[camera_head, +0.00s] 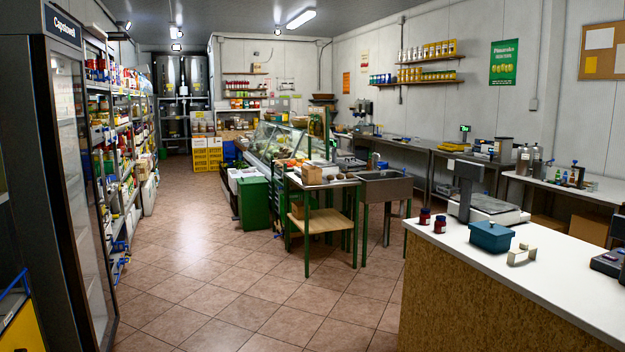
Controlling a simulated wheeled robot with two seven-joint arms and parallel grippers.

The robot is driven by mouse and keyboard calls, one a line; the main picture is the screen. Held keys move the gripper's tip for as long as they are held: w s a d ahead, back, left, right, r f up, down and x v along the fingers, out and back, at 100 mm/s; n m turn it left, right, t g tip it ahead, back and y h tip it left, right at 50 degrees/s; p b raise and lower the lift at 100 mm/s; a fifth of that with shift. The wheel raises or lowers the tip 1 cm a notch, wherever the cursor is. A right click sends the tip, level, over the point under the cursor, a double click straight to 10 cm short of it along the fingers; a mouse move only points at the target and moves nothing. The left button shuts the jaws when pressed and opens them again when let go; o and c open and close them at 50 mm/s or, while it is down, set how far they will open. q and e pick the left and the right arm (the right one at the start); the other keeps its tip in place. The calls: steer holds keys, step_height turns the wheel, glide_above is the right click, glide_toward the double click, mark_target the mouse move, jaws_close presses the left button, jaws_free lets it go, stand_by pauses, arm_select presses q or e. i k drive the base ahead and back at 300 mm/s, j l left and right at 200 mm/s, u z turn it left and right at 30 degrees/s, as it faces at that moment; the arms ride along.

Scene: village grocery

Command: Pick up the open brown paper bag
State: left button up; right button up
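I cannot pick out the open brown paper bag for certain. A small brown block-like item (312,174) stands on the top of a green-legged table (335,184) in the middle distance; it is too small to tell if it is a bag. Another tan item (297,210) sits on that table's lower wooden shelf, also too small to tell. Neither of my grippers is in view.
A white-topped counter (560,268) fills the right foreground, with a scale (488,207), a teal box (491,236) and two dark red jars. A glass-door fridge (80,200) and stocked shelves line the left. The tiled floor (220,280) between is clear.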

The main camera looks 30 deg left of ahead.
mark_target(311, 174)
steer(key=i+j+u, duration=0.25)
steer(key=i, duration=0.15)
steer(key=i+j+u, duration=0.25)
steer(key=i, duration=0.15)
steer(key=i+u, duration=0.5)
steer(key=i, duration=1.65)
steer(key=i+j, duration=0.1)
steer(key=i, duration=2.35)
steer(key=i+j+z, duration=0.1)
steer(key=i+z, duration=0.25)
steer(key=i, duration=0.15)
steer(key=i+j+z, duration=0.2)
steer(key=i+z, duration=0.15)
steer(key=i, duration=0.2)
steer(key=i+j+z, duration=0.4)
steer(key=i+l, duration=0.05)
